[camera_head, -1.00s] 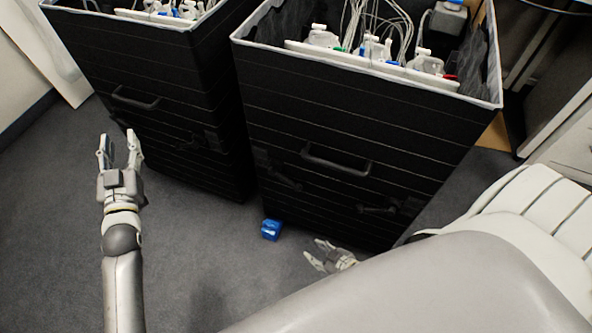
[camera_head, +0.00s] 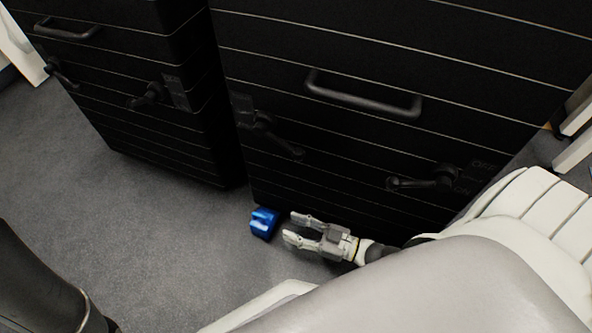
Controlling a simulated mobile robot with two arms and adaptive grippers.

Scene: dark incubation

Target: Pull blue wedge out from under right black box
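The blue wedge (camera_head: 264,223) is on the grey floor at the lower left front corner of the right black box (camera_head: 390,70). I cannot tell how much of it lies under the box. My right gripper (camera_head: 288,227) is just right of the wedge, low near the floor, its fingers pointing left at it. Its fingers are apart with nothing between them, and a small gap to the wedge shows. My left gripper is out of view; only a dark part of my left arm shows at the lower left.
The left black box (camera_head: 130,90) stands beside the right one, with a narrow gap between them. Both have handles and latches on the front. Grey carpet (camera_head: 140,225) is clear in front and left of the wedge. My own pale body covers the lower right.

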